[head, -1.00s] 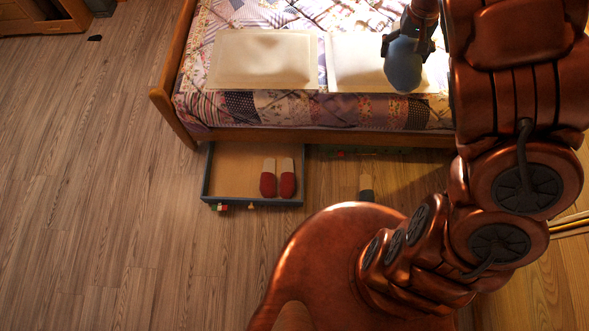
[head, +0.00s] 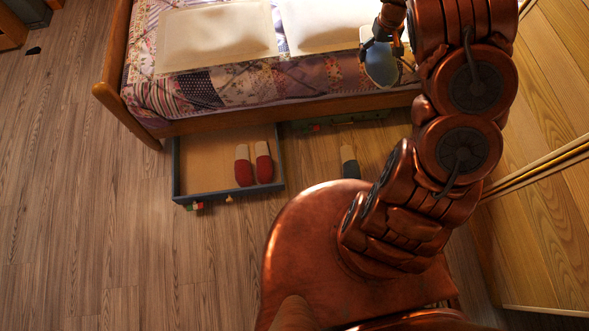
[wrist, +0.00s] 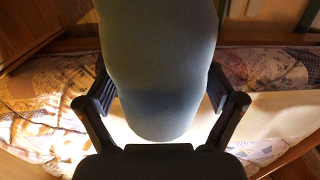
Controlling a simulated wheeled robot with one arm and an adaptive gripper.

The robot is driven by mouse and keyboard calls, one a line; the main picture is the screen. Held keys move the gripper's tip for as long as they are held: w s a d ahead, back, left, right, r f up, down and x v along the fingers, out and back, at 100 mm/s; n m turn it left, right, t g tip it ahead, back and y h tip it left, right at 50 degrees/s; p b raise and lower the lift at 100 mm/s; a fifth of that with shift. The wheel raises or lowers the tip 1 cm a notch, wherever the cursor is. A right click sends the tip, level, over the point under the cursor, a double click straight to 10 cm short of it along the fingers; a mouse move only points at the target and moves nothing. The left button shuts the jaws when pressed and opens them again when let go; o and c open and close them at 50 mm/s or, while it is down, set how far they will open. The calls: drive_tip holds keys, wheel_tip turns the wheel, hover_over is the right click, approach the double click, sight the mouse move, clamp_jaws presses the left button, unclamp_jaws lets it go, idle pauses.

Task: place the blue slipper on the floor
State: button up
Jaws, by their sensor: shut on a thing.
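My gripper (head: 383,40) is shut on a blue slipper (head: 381,66), which hangs toe down by the bed's edge in the head view. In the wrist view the blue slipper (wrist: 160,70) fills the space between the two fingers. Another dark blue-grey slipper (head: 350,163) lies on the floor beside the open drawer, close to my base.
An open drawer (head: 178,165) under the bed holds two red slippers (head: 254,168). The bed (head: 210,90) with a patchwork cover and two pillows (head: 215,35) is behind. Wooden panels (head: 555,100) stand at the right.

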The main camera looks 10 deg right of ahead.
drive_tip(key=s+d+f+b, duration=0.1)
drive_tip(key=d+f+b, duration=0.3)
drive_tip(key=f, duration=0.4)
drive_tip(key=s+d+f+b, duration=0.1)
drive_tip(key=d+f+b, duration=0.25)
drive_tip(key=f, duration=0.45)
drive_tip(key=n+b, duration=0.1)
drive_tip(key=b, duration=2.5)
hover_over(380, 172)
wheel_tip(380, 172, down, 47)
drive_tip(key=shift+f, duration=0.2)
wheel_tip(380, 172, down, 10)
drive_tip(key=b, duration=0.6)
drive_tip(key=o, duration=0.7)
drive_tip(key=shift+f, duration=0.1)
drive_tip(key=shift+o, duration=0.7)
